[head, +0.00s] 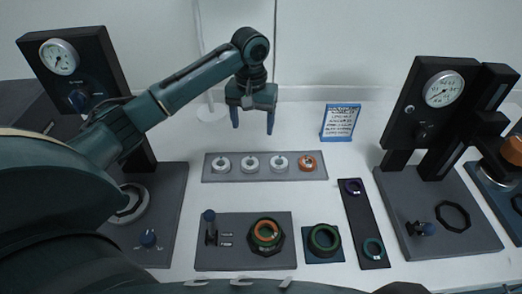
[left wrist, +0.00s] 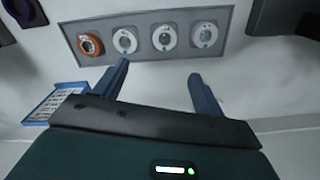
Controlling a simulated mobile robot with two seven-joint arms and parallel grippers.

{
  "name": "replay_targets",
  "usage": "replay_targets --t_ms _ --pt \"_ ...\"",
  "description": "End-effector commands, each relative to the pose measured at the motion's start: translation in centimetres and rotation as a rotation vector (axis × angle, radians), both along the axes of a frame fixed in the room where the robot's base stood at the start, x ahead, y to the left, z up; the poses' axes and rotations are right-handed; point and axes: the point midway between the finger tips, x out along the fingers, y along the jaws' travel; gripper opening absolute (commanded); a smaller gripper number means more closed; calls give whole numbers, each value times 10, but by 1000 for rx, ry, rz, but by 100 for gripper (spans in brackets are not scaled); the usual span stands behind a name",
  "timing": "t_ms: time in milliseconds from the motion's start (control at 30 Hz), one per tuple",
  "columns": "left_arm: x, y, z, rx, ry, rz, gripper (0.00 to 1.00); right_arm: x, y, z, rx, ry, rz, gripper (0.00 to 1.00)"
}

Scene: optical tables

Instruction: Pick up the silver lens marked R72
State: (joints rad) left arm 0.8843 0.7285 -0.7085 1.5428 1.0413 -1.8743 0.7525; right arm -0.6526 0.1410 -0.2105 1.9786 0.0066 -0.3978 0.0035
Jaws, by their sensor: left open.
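Three silver lenses stand in a row on a long grey tray (head: 235,176): a left one (head: 221,165), a middle one (head: 250,164) and a right one (head: 279,163). They also show in the left wrist view, in reversed order, with the middle one (left wrist: 165,38) between the others. Their markings are too small to read, so I cannot tell which is R72. My left gripper (head: 253,127) is open and empty, pointing down above and behind the tray. In the left wrist view its fingers (left wrist: 159,70) are apart, with nothing between them. My right gripper is not in view.
An orange-ringed lens (head: 307,162) shares the tray. A blue-framed sign (head: 340,122) stands behind it to the right. Gauge stations stand at left (head: 62,60) and right (head: 440,92).

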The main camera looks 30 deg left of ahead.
Motion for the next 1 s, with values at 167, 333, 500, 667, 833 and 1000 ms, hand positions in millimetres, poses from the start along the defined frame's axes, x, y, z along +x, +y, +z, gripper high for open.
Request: replay_targets --t_ms 167,333,500,667,833,1000 --pt "-2 1 -23 1 6 1 70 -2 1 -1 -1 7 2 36" --pt "-2 1 -56 1 5 2 70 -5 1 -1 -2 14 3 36" --pt "-2 0 -75 0 2 0 70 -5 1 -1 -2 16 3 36" --pt "-5 2 -86 1 3 0 70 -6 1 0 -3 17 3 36" --pt "-14 5 -110 2 5 0 70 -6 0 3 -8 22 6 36" --pt "-12 5 -129 0 3 1 70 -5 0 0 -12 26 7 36"
